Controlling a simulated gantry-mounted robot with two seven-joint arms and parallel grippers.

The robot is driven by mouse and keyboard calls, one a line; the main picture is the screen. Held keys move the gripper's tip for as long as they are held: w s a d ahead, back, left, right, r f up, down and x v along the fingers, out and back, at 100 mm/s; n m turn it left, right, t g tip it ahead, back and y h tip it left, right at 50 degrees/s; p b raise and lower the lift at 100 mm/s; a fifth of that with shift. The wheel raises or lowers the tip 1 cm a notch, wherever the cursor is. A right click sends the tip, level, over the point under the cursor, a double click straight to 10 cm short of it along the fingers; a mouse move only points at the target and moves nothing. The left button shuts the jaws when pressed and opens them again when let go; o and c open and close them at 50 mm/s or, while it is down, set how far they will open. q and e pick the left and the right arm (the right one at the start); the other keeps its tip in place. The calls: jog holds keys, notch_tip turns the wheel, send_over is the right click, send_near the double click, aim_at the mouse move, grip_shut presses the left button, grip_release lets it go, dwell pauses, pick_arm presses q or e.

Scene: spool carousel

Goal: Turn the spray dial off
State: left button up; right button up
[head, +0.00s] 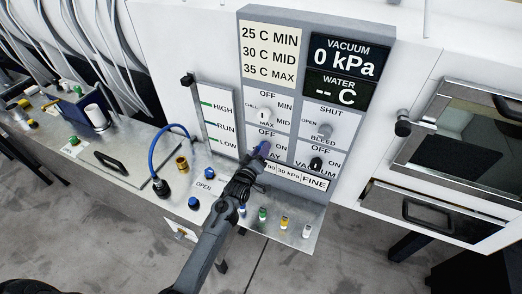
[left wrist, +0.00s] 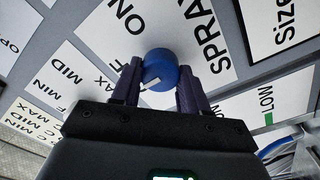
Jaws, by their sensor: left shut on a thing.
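The spray dial is a blue round knob (left wrist: 160,68) with a white mark on its lower side in the left wrist view. Its plate reads ON and SPRAY, with another label partly hidden by a finger. My left gripper (left wrist: 160,84) is shut on the knob, one dark finger on each side. In the head view my left gripper (head: 260,152) reaches up to the spray plate (head: 279,143), marked OFF and ON, and covers most of the knob. I cannot tell exactly which label the mark faces. My right gripper is not in view.
The temperature dial (head: 263,115) is just above, and the grey shut/bleed dial (head: 324,130) and black vacuum knob (head: 316,163) are to the right. Several small coloured knobs stand on the metal shelf (head: 300,232) below. A blue hose (head: 155,150) curves at the left.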

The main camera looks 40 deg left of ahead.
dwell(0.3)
pick_arm(q)
jog(key=o, duration=1.1)
jog(key=shift+c, duration=0.2)
jog(key=shift+s, duration=0.1)
jog(key=v, duration=1)
jog(key=shift+s+d+b, duration=0.2)
jog(key=shift+s+b, duration=0.1)
